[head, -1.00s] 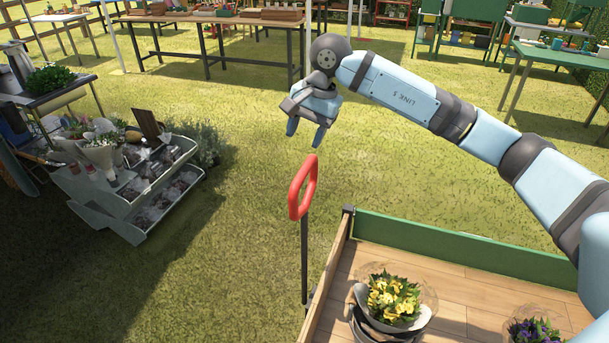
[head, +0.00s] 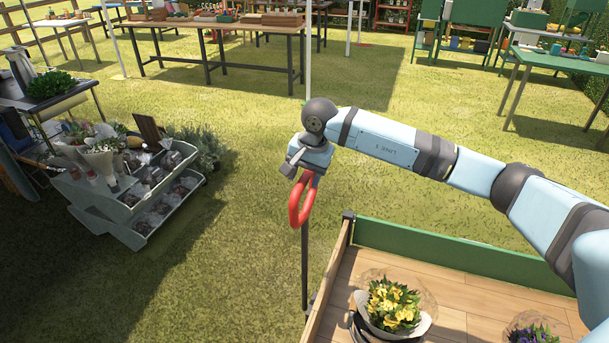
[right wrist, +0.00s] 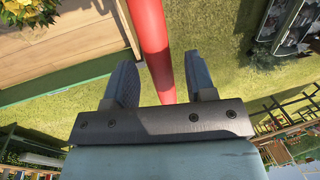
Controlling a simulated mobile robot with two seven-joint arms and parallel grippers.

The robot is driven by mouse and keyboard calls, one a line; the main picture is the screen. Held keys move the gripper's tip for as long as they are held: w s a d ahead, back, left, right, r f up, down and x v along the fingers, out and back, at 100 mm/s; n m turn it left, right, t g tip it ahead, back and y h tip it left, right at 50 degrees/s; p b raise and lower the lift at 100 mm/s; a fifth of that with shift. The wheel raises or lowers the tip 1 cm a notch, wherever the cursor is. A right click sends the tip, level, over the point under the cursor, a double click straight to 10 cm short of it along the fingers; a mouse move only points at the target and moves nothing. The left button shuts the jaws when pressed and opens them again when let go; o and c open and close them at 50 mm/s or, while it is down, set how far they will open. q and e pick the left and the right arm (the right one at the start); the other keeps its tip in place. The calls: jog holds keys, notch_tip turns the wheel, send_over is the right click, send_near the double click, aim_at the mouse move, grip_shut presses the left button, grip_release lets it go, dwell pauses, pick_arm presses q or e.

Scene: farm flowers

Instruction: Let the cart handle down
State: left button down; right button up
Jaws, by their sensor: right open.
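A gap shows on the right finger's side. The left gripper is not in view.
The cart has a wooden floor with potted yellow flowers (head: 392,303) and purple flowers (head: 535,333). A grey tiered flower stand (head: 140,225) is on the grass at left. Tables (head: 215,30) stand at the back. The grass between is clear.

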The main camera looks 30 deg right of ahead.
jog(key=shift+f, duration=0.3)
grip_shut()
